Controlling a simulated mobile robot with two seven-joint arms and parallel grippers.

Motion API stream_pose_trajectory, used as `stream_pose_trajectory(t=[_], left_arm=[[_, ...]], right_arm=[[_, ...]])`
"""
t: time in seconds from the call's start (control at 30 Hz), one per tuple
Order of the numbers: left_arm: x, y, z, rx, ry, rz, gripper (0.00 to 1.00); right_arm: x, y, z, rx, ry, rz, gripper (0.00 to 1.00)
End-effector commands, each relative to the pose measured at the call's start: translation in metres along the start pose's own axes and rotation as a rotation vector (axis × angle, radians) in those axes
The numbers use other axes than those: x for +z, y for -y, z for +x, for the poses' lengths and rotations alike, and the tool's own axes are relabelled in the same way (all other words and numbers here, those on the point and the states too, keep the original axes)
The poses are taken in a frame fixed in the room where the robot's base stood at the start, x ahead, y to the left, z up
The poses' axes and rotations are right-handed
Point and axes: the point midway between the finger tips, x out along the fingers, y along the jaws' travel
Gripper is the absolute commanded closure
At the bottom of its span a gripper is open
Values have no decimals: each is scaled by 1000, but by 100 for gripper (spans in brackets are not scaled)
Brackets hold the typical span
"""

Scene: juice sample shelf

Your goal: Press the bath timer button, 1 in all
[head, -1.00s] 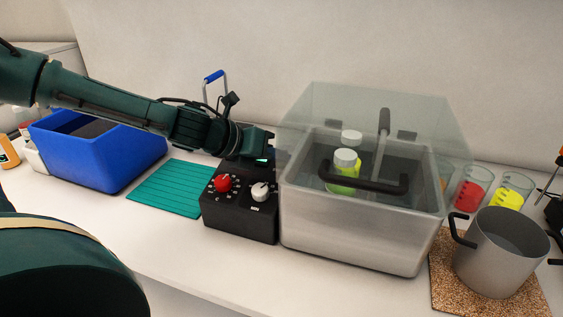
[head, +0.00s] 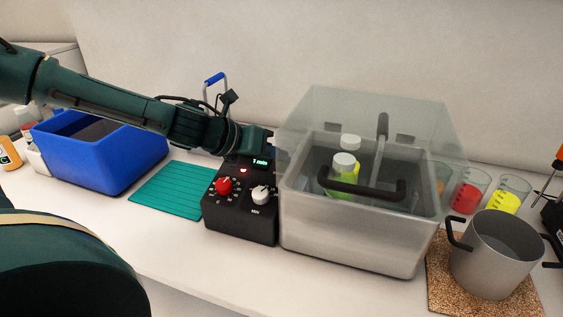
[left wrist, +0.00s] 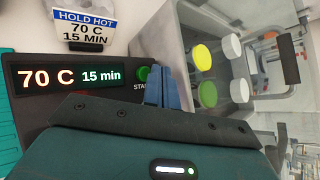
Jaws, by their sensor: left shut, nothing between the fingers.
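The black bath control box (head: 238,222) stands left of the steel bath. It has a red knob, a white knob and a lit display (head: 260,162). In the left wrist view the display (left wrist: 68,78) reads 70 C and 15 min. A green button (left wrist: 143,73) sits right of it, its label partly covered. My left gripper (head: 268,139) is over the back of the box; in the left wrist view its blue fingers (left wrist: 162,88) are shut and empty, right beside the button. I cannot tell whether they touch it. My right gripper is not in view.
The steel bath (head: 350,240) with a raised clear lid (head: 320,105) and bottles inside stands close to the right. A blue bin (head: 110,165) and a teal mat (head: 178,192) lie left. A pot (head: 495,260) on a cork mat and beakers stand right. A sign (left wrist: 85,28) reads HOLD HOT, 70 C, 15 MIN.

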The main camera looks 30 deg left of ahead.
Motion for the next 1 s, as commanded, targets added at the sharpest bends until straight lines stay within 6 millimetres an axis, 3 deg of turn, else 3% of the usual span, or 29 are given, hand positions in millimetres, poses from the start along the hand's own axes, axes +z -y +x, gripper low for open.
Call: stream_pose_trajectory(t=[0.17, 0.63, 1.0], left_arm=[[2, 2, -2, 0, 0, 0, 100], [26, 25, -34, -1, 1, 0, 100], [25, 25, -35, 0, 0, 0, 100]], right_arm=[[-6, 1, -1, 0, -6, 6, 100], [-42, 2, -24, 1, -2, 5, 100], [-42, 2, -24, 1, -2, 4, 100]])
